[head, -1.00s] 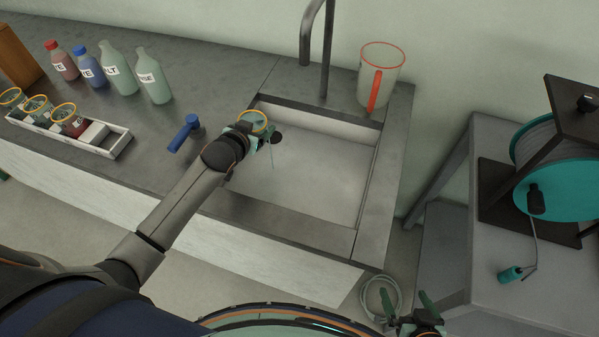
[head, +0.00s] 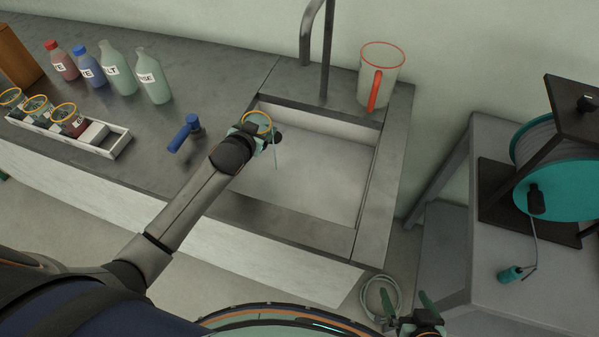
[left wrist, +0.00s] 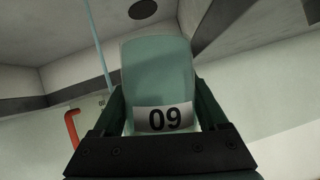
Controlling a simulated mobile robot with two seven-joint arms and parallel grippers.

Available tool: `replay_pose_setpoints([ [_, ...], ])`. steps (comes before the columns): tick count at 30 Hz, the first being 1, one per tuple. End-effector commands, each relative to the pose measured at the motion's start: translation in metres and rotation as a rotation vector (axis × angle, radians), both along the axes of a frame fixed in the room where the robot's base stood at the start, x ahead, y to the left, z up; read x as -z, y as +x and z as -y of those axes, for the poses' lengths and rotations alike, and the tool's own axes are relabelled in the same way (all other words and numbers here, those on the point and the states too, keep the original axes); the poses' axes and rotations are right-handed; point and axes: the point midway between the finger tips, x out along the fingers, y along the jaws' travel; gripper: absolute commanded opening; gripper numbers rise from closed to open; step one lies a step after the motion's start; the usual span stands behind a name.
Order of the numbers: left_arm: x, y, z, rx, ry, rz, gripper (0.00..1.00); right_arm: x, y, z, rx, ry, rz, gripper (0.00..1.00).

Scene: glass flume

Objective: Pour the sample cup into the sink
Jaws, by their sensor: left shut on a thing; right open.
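The sample cup (head: 257,119), with a yellow-orange rim, is in my left gripper (head: 262,131) over the left back part of the sink (head: 318,178). In the left wrist view the greenish, translucent cup (left wrist: 157,75) sits between the shut fingers, with a label reading 09. A thin pale line hangs beside the cup into the sink and also shows in the left wrist view; it looks like a liquid stream. The cup's exact tilt and its contents cannot be told. My right gripper (head: 410,301) is open and empty at the bottom right, away from the sink.
A clear jug (head: 385,75) with a red handle stands behind the sink, beside the tap (head: 326,50). A blue valve handle (head: 185,131), a white rack (head: 118,143) with cups and several bottles (head: 153,78) are left. A reel (head: 560,185) stands right.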

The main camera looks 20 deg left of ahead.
Motion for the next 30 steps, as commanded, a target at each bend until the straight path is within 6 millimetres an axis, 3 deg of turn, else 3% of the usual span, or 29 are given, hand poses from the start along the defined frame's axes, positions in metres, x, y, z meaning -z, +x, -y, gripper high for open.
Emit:
replay_pose_setpoints([
  [30, 0.0077, 0.0008, 0.0071, 0.0, 0.107, -0.009, 0.21, -0.0004, 0.0001, 0.0, 0.0, 0.0, 0.0, 1.0],
])
